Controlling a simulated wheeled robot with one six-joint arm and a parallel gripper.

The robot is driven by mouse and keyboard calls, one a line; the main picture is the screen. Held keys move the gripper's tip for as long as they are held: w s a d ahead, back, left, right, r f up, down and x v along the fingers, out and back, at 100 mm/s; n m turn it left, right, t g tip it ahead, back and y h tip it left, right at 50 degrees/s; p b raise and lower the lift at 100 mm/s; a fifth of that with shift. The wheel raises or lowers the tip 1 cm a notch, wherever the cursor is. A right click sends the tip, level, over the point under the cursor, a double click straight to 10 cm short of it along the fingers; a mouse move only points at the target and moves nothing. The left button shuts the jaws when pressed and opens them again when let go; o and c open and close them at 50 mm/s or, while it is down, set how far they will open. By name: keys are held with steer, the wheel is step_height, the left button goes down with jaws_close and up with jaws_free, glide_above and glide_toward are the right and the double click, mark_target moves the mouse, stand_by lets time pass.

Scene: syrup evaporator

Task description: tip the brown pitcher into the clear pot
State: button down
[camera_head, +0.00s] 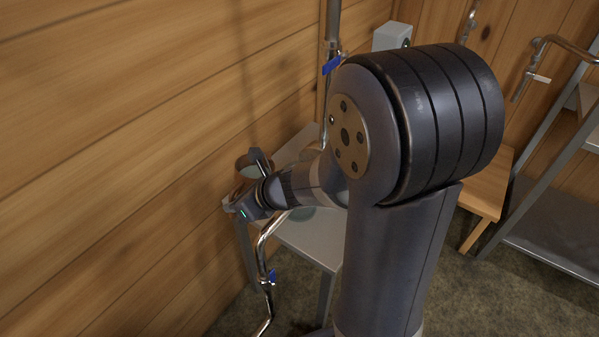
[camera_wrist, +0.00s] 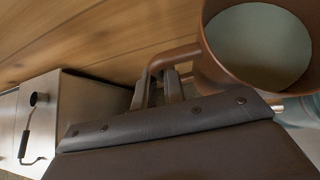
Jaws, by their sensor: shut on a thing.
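The brown pitcher (camera_wrist: 212,62) fills the upper right of the wrist view. Its round mouth faces the camera, with a smooth pale grey-green surface inside that looks like liquid. My gripper (camera_wrist: 161,84) is shut on the pitcher's handle, at the left of its body. In the head view, the pitcher (camera_head: 242,178) is beside the wooden wall, partly hidden by my gripper (camera_head: 250,187), and looks about upright. A pale, see-through rim, likely the clear pot (camera_wrist: 299,106), shows below and right of the pitcher in the wrist view. My arm hides most of that area in the head view.
A grey metal table (camera_head: 312,240) stands under my gripper against the wooden wall (camera_head: 110,150). A bent metal pipe with a blue valve (camera_head: 270,277) is in front of it. A wooden bench (camera_head: 487,190) and metal shelving (camera_head: 550,240) stand at the right.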

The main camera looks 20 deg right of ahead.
steer(key=shift+w+d+r+m+y+b, duration=0.15)
steer(key=shift+d+r+m+y+b, duration=0.15)
steer(key=shift+d+y, duration=0.4)
steer(key=shift+w+d+r+m+y+b, duration=0.2)
steer(key=shift+d+r+m+y, duration=0.1)
steer(key=shift+d+y, duration=0.4)
steer(key=shift+w+d+r+m+y, duration=0.2)
steer(key=shift+d+r+m+y, duration=0.1)
steer(key=shift+d+r+y, duration=0.75)
steer(key=shift+w+d+r+m+y, duration=0.15)
steer(key=shift+d+r+y, duration=0.1)
steer(key=shift+r+y, duration=0.15)
steer(key=shift+s+d+r+m+y, duration=0.15)
steer(key=shift+d+r+y, duration=0.1)
steer(key=shift+r+y, duration=0.15)
stand_by(0.5)
steer(key=shift+w+d+y+b, duration=0.2)
steer(key=shift+d+y+b, duration=0.25)
steer(key=shift+y+b, duration=0.35)
stand_by(0.5)
steer(key=shift+w+d+r+m+t+y+b, duration=0.1)
steer(key=shift+d+r+m+t+y+b, duration=0.2)
steer(key=shift+d+r+m+y+b, duration=0.35)
stand_by(0.7)
steer(key=shift+w+d+m+t+y+b, duration=0.15)
steer(key=shift+d+m+t+y+b, duration=0.3)
steer(key=shift+b, duration=0.65)
stand_by(0.3)
